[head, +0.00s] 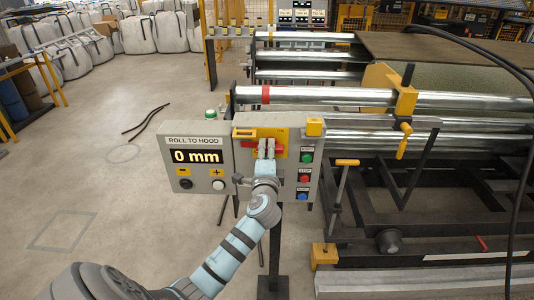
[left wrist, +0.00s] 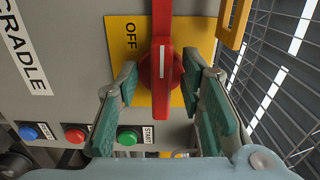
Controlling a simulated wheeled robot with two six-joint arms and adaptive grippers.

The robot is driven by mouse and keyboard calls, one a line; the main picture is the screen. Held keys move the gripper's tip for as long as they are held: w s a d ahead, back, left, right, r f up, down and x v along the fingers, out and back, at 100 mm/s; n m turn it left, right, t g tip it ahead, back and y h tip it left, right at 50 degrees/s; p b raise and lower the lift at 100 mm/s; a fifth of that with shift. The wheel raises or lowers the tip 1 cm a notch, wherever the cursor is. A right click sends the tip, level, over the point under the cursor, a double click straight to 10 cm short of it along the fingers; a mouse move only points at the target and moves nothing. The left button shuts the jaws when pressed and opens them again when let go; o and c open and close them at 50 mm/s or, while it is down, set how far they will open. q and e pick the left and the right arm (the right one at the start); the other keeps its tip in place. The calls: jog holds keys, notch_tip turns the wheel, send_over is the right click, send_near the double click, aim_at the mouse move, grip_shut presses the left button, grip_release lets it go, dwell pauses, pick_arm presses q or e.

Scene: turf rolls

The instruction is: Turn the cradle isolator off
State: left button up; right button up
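The cradle isolator is a red rotary handle (left wrist: 162,40) with a white line on a yellow plate (left wrist: 119,36) marked OFF. In the left wrist view the handle's long bar stands upright, beside the OFF label, not pointing at it. In the head view the red handle (head: 249,144) lies roughly level on the grey control box (head: 245,165), partly hidden by my gripper. My left gripper (head: 266,146) is at the handle. In the left wrist view its fingers (left wrist: 160,78) are apart, one on each side of the red hub, with a gap visible. My right gripper is not in view.
Green, red and blue buttons (head: 304,177) sit right of the isolator. A "ROLL TO HOOD" display (head: 196,156) reading 0 mm stands to the left. Steel rollers (head: 340,97) and a dark frame lie behind and right. A black cable hangs at far right. Floor at left is mostly clear.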

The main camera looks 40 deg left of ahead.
pick_arm(q)
jog(key=v, duration=1.2)
